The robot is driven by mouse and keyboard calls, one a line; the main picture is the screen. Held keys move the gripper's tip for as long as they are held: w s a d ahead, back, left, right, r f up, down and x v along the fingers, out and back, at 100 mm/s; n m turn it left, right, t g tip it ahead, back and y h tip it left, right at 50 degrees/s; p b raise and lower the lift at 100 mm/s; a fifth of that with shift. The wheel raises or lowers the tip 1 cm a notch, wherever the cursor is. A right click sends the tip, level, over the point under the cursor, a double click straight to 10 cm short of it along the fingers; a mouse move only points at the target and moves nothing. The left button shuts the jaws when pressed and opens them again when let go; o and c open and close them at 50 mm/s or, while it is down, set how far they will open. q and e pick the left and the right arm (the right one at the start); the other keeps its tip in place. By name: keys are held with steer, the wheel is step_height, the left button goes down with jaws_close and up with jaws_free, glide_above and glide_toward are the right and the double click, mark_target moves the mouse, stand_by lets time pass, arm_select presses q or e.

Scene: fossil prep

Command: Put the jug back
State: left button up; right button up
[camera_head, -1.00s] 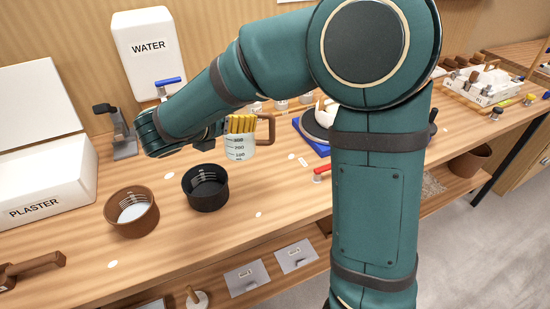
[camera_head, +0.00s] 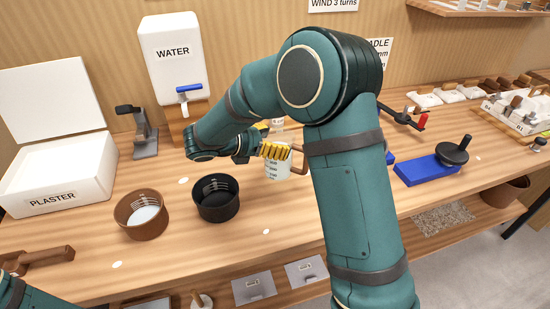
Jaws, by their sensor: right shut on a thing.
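The jug (camera_head: 277,170) is a clear measuring jug with dark graduation marks and a brown handle (camera_head: 298,158) on its right side. It is upright, to the right of the black bowl. My right gripper (camera_head: 275,151), with yellow ribbed fingers, is shut on the jug near its upper part. The fingers and my arm hide some of the jug. I cannot tell whether its base touches the table. A bit of my left arm shows at the lower left corner; its gripper is out of view.
The black bowl (camera_head: 216,207) and a brown bowl (camera_head: 142,224) stand at front left on the bench (camera_head: 190,262). A white water tank (camera_head: 175,60) with a blue tap (camera_head: 189,88) stands behind. A plaster box (camera_head: 60,190) is left.

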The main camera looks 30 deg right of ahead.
steer(key=shift+f+b, duration=0.4)
steer(key=shift+f, duration=1.6)
steer(key=shift+f, duration=0.15)
steer(key=o, duration=1.1)
steer(key=shift+a+r, duration=0.3)
steer(key=p+v, duration=0.1)
steer(key=v, duration=1)
steer(key=shift+s+a+r+p, duration=0.1)
steer(key=shift+a+p, duration=0.05)
steer(key=shift+p, duration=0.25)
